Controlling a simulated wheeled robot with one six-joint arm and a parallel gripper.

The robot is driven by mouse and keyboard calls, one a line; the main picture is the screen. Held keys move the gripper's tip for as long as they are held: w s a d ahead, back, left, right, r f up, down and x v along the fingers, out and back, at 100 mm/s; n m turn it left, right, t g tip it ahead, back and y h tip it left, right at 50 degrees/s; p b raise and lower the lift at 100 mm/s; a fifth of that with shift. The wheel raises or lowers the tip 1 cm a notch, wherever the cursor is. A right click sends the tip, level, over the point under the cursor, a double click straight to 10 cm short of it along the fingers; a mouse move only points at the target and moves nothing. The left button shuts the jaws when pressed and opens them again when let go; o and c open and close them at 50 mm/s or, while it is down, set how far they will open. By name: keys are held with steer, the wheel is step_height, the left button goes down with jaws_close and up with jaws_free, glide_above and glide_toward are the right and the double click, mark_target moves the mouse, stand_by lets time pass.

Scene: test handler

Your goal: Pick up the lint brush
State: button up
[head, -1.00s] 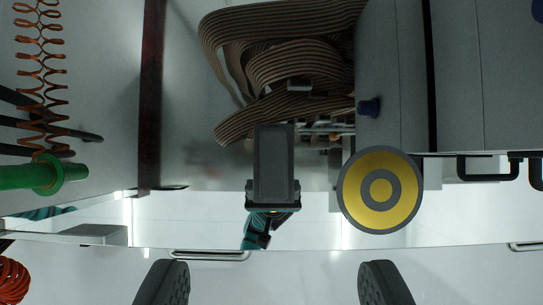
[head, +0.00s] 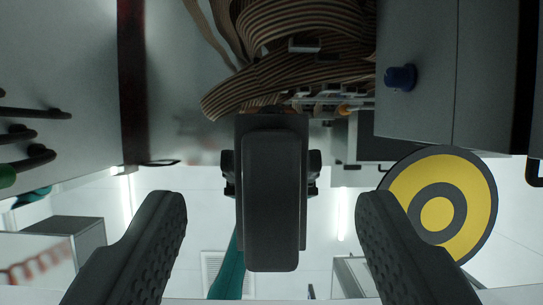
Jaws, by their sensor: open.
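The lint brush (head: 271,200) shows in the middle of the head view. Its dark grey rectangular head faces me, and part of a teal handle (head: 229,268) shows below and behind it. My gripper (head: 265,210) is open, with one dark textured finger on each side of the brush. A clear gap shows between the brush and each finger. The brush appears to lie between the fingers in the picture, but I cannot tell whether the fingertips reach its depth. No contact shows.
A yellow and grey round disc (head: 475,208) is partly hidden behind the right finger. Brown ribbon cables (head: 300,65) are above the brush. A grey box with a blue knob (head: 401,77) is at upper right. Black hooks or cables (head: 30,137) are at left.

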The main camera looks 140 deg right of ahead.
mark_target(270, 213)
steer(key=shift+x, duration=2.5)
steer(key=shift+d, duration=0.1)
steer(key=c, duration=1.1)
steer(key=shift+c, duration=0.3)
step_height(270, 213, up, 10)
steer(key=shift+s+f, duration=0.1)
